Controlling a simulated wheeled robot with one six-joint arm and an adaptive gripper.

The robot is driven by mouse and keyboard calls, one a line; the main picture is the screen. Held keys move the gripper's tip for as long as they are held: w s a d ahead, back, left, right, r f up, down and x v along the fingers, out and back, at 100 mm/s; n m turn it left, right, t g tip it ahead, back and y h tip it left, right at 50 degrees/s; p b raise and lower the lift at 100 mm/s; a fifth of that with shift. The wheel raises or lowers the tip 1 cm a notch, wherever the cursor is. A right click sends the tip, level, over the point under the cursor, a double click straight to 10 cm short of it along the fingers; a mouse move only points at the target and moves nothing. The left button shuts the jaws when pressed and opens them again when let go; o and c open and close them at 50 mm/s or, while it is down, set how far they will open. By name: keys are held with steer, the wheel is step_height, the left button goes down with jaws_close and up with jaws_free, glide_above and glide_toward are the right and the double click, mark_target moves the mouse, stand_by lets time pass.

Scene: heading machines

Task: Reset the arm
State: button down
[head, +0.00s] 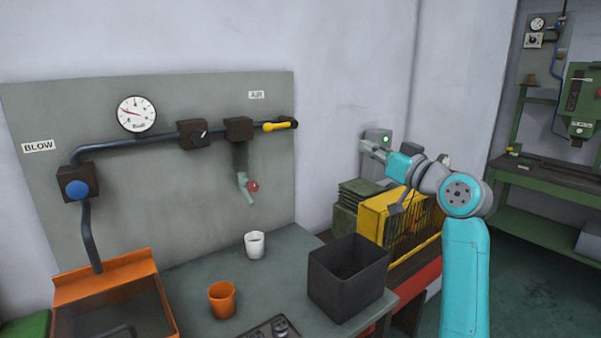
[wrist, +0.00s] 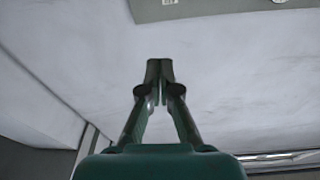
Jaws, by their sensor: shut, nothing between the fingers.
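My arm stands at the right of the head view, with its turquoise and grey links bent toward the left. My gripper (head: 369,146) is at the arm's left end, raised in front of the wall near a grey box with a small green light. In the wrist view my gripper (wrist: 159,72) shows its two fingers together, shut and empty.
A black bin (head: 347,285), a white cup (head: 254,245) and an orange cup (head: 222,299) stand on the grey bench. A yellow cage (head: 385,220) is below my forearm. A wall panel (head: 180,95) carries pipes, a gauge and a yellow lever (head: 276,126). A green bench (head: 545,185) stands right.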

steer(key=s+d+f+m+t+h, duration=0.1)
steer(key=s+f+m+h, duration=0.3)
steer(key=f, duration=1.3)
steer(key=s+d+f+m+h, duration=0.15)
steer(key=s+f, duration=0.45)
steer(key=f, duration=1)
steer(key=s+f+m+h, duration=0.1)
steer(key=s+f+h, duration=0.2)
steer(key=s+f, duration=0.7)
steer(key=s+f+g+h, duration=0.1)
steer(key=s+f, duration=0.3)
steer(key=s, duration=0.8)
steer(key=s+f+g+h, duration=0.15)
steer(key=s+f, duration=0.35)
steer(key=s, duration=0.7)
steer(key=s+r, duration=0.3)
steer(key=s, duration=0.7)
steer(key=s+r+n, duration=0.1)
steer(key=s+r, duration=0.2)
steer(key=s, duration=0.7)
steer(key=shift+s+d+r, duration=0.2)
steer(key=shift+r, duration=0.2)
